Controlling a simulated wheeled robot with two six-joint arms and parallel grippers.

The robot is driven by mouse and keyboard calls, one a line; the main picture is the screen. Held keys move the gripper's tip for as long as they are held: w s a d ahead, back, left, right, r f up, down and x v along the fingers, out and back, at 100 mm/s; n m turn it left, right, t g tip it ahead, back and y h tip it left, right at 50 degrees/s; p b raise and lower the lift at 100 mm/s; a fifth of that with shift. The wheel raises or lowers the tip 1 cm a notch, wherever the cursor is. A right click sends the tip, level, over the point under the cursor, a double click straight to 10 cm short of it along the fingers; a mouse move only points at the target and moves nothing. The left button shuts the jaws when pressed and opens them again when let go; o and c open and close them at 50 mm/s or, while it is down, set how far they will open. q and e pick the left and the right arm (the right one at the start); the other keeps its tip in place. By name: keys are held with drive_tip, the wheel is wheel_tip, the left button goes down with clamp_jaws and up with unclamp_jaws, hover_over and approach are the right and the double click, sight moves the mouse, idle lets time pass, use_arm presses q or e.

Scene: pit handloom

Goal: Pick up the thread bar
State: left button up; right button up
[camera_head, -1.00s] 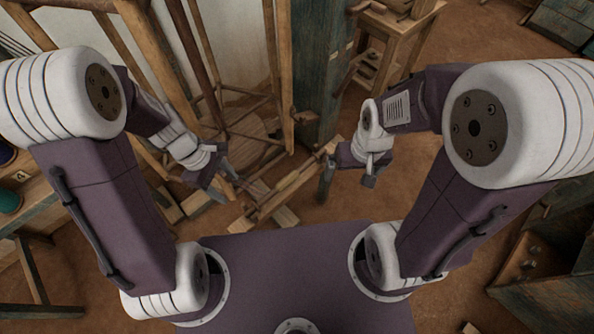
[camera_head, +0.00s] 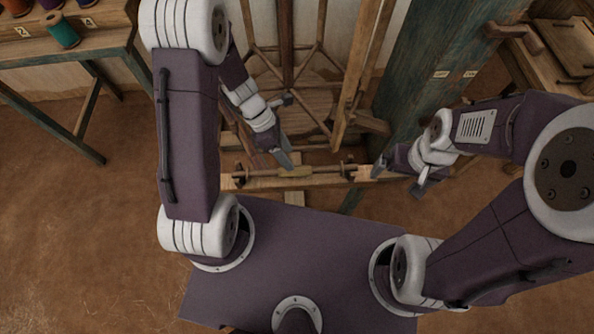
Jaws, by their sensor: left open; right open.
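What looks like the thread bar (camera_head: 296,172) is a thin rod with a yellowish middle. It lies lengthwise along a light wooden beam (camera_head: 325,178) in front of me, in the camera_head view. My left gripper (camera_head: 284,159) is open just above and behind the bar's middle; I cannot tell whether it touches the bar. My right gripper (camera_head: 399,178) is open and empty near the beam's right end, to the right of the bar.
The wooden loom frame (camera_head: 352,75) rises behind the beam, with a thick green post (camera_head: 440,60) at the right. The brown floor (camera_head: 70,220) at left is clear.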

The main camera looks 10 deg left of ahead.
sight(296, 168)
use_arm(q)
drive_tip(key=shift+b+x, duration=0.3)
drive_tip(key=shift+x, duration=0.7)
drive_tip(key=shift+d+f, duration=0.1)
drive_tip(key=b+x, duration=0.3)
drive_tip(key=x, duration=0.2)
drive_tip(key=shift+w+f, duration=0.15)
use_arm(e)
wheel_tip(296, 168, down, 4)
drive_tip(key=shift+d+f, duration=0.1)
drive_tip(key=shift+f, duration=0.05)
use_arm(q)
clamp_jaws()
